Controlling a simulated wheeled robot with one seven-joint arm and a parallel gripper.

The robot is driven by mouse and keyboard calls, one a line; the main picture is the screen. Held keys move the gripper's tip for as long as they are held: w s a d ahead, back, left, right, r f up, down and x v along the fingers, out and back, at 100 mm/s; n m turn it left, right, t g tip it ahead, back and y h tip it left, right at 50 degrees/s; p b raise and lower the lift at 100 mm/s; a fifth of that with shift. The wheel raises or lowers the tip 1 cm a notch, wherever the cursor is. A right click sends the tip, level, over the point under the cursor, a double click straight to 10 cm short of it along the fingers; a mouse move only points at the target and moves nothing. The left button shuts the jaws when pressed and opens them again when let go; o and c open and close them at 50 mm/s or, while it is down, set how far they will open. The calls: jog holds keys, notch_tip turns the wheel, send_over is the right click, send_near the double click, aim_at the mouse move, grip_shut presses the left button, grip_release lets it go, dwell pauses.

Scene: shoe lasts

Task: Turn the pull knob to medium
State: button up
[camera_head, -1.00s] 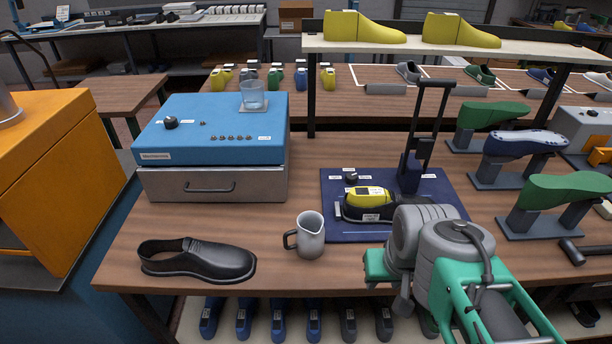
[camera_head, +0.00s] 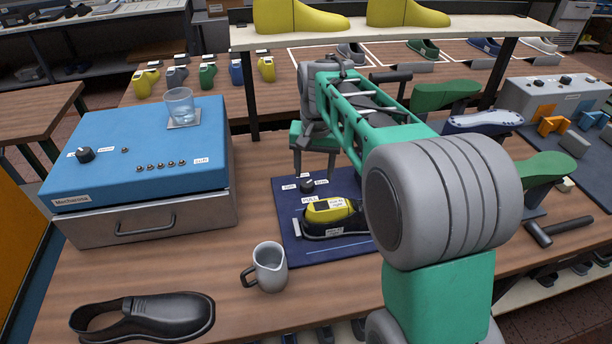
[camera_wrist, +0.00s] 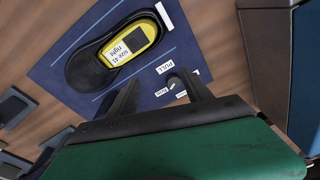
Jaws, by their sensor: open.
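The pull knob (camera_head: 306,184) is a small black dial on the dark blue mat (camera_head: 290,250), with white labels around it and a PULL label below it in the head view. Its pointer setting is too small to read. My gripper (camera_head: 316,172) is open, its dark fingers pointing down just above and behind the knob in the head view.
A black shoe with a yellow last (camera_head: 328,210) sits on the mat near the knob. A shelf (camera_head: 400,38) with yellow lasts spans behind my arm.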

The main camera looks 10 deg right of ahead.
jog(key=m+g, duration=0.1)
jog(key=m, duration=0.1)
send_over(307, 183)
jog(key=f, duration=0.4)
jog(key=shift+s+f, duration=0.1)
jog(key=shift+s, duration=0.1)
jog(key=shift+w+f, duration=0.15)
jog(key=shift+f, duration=0.15)
notch_tip(307, 183, down, 7)
jog(key=shift+f+p, duration=0.2)
jog(key=shift+p, duration=0.45)
grip_shut()
